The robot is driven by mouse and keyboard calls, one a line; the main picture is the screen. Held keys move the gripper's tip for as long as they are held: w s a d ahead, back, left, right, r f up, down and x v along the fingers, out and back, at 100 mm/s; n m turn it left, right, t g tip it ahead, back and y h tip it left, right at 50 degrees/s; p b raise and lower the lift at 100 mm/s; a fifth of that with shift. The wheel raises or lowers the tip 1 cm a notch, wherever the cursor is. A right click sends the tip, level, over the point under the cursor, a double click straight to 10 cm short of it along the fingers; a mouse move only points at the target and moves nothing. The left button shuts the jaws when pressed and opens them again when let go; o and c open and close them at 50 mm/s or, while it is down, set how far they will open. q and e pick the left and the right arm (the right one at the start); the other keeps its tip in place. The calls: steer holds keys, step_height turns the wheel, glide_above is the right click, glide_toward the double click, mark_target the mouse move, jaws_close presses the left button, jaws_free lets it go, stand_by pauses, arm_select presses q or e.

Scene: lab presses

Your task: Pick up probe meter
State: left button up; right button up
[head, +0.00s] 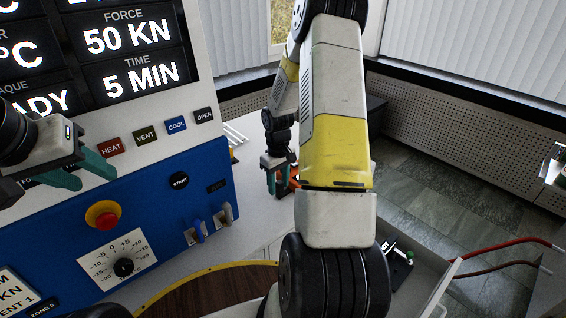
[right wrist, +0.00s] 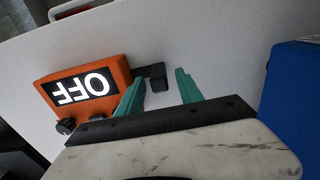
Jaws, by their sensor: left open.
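The probe meter is an orange box (right wrist: 90,92) with a lit display reading OFF, upside down in the right wrist view. It lies on a pale surface, with a black knob at its lower left and a black piece (right wrist: 152,77) at its right end. In the head view only a sliver of orange (head: 293,178) shows behind my right arm. My right gripper (right wrist: 160,82) is open, its teal fingers apart, with the black piece near and between the fingertips. Whether they touch it is unclear. My left gripper (head: 84,176) is open and empty before the press panel.
The press panel (head: 190,262) with buttons, red knob and dial fills the left. A white counter (head: 262,220) runs beside it. A light tray (head: 428,285) and red cables (head: 500,246) are at lower right. A blue block (right wrist: 295,105) stands right in the wrist view.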

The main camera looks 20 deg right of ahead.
jaws_close()
stand_by(1.2)
